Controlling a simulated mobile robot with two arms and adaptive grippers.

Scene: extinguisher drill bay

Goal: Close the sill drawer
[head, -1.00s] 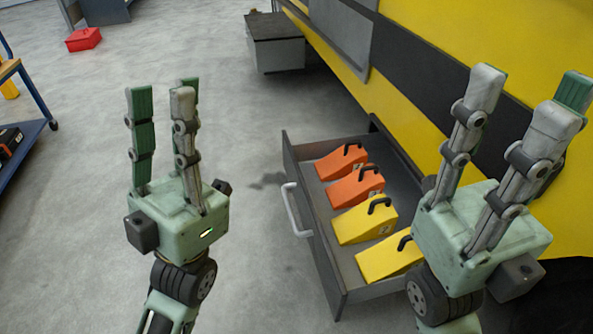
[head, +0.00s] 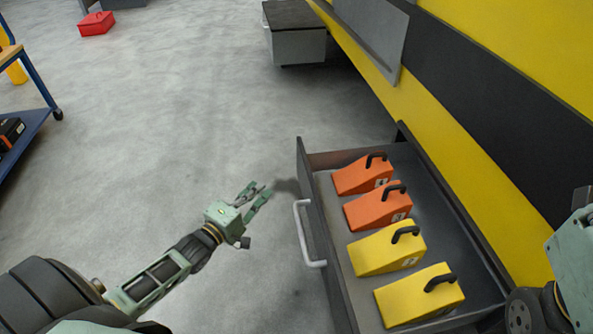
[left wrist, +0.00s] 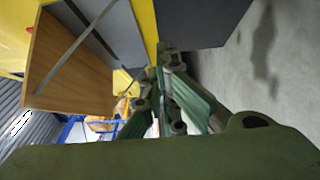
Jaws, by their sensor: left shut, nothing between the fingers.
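The sill drawer (head: 312,185) stands pulled out from the yellow and black vehicle side (head: 445,125). Its grey front panel carries a pale bar handle (head: 307,238) facing left. Inside lie two orange chocks (head: 362,175) and two yellow chocks (head: 420,296), each with a black grip. My left gripper (head: 258,196) is left of the drawer front, apart from the handle, with its fingers shut and empty. The fingers also show close together in the left wrist view (left wrist: 172,92). My right gripper (head: 576,262) is only partly in view at the right edge; its fingertips are cut off.
A grey box-like unit (head: 297,45) juts from the vehicle farther back. A red case (head: 96,23) lies on the floor at the back left. A blue trolley (head: 35,125) stands at the left edge. The grey floor left of the drawer is clear.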

